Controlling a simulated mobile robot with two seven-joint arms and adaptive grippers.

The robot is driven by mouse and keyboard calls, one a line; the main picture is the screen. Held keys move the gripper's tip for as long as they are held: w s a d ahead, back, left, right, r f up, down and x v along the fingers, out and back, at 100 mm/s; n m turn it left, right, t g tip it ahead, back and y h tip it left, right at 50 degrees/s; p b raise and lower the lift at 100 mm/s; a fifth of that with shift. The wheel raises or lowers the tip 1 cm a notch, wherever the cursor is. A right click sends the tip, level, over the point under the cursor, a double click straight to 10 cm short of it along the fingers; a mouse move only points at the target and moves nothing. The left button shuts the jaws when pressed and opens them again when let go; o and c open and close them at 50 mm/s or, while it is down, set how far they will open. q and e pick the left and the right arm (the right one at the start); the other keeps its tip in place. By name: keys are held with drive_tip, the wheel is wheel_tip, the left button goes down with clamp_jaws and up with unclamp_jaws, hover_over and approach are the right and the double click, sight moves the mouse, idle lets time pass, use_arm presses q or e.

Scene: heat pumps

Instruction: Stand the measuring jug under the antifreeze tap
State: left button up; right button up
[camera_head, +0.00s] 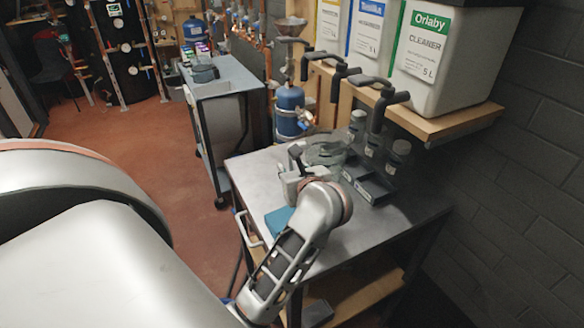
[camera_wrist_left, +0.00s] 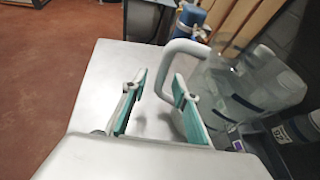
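The clear measuring jug (camera_head: 326,150) stands on the grey metal bench (camera_head: 390,232), left of several small bottles. In the left wrist view the jug (camera_wrist_left: 225,85) is at the right, its pale handle (camera_wrist_left: 183,46) toward my gripper. My left gripper (camera_head: 298,165) is beside the jug. In the wrist view its teal-padded fingers (camera_wrist_left: 158,88) are apart, with the handle near their tips; contact cannot be told. Black taps (camera_head: 340,72) hang from the shelf above the bench. I cannot make out which is for antifreeze. My right gripper is not in view.
White containers, one labelled CLEANER (camera_head: 440,55), stand on a wooden shelf (camera_head: 440,124). Small bottles (camera_head: 397,158) sit in dark holders right of the jug. The bench's front right is bare.

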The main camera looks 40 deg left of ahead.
use_arm(q)
drive_tip(key=v, duration=0.7)
drive_tip(key=shift+s+d+r, duration=0.2)
drive_tip(key=shift+d, duration=0.05)
